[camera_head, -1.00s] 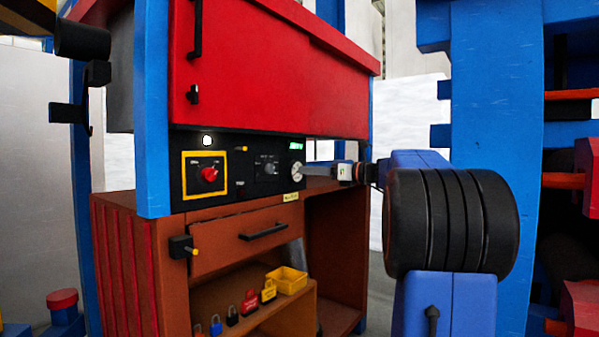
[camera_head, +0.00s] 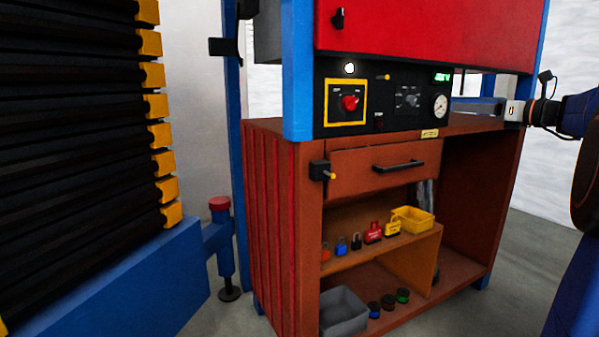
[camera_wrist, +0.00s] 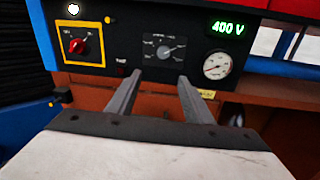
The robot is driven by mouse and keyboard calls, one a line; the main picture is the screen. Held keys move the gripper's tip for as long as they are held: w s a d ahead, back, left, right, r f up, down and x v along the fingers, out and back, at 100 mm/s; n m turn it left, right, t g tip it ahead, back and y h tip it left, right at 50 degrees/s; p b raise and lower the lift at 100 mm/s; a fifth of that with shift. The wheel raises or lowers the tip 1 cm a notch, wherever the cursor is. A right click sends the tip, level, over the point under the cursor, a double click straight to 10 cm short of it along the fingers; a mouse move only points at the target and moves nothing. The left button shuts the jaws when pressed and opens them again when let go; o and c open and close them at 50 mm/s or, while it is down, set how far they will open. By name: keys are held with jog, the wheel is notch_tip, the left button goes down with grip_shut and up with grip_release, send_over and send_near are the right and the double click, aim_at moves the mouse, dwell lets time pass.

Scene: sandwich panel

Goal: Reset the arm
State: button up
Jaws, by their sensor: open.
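My gripper (camera_wrist: 155,90) is open and empty in the wrist view, its two fingers apart in front of the black control panel (camera_wrist: 140,45). The panel carries a red rotary switch (camera_head: 349,103) on a yellow plate, a smaller selector knob (camera_head: 409,99), a round gauge (camera_head: 440,105) and a green display, which reads 400 V in the wrist view (camera_wrist: 227,27).
Below the panel is a closed drawer (camera_head: 385,165) and open shelves with several padlocks (camera_head: 373,232), a yellow tray (camera_head: 413,219) and a grey bin (camera_head: 343,311). A black ribbed stack with yellow ends (camera_head: 80,130) stands at left. Bare floor (camera_head: 530,270) shows at right.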

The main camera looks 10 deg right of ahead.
jog(key=s+a+f+n+g, duration=0.3)
jog(key=s+a+f+n, duration=0.15)
jog(key=a+f, duration=0.5)
jog(key=s+a+f+n+g, duration=0.4)
jog(key=a+f+n, duration=0.2)
jog(key=a, duration=0.7)
jog(key=s+a+f+n+g+h, duration=0.3)
jog(key=s+a+f+n, duration=0.5)
jog(key=s+f, duration=0.4)
jog(key=s+d+f+n+g+h, duration=0.1)
jog(key=s+f+n+h, duration=0.3)
jog(key=s+f+n, duration=0.9)
jog(key=s+f, duration=0.1)
jog(key=s, duration=0.1)
jog(key=shift+s+d+h, duration=0.15)
jog(key=shift+s+h, duration=0.15)
jog(key=shift+s, duration=0.05)
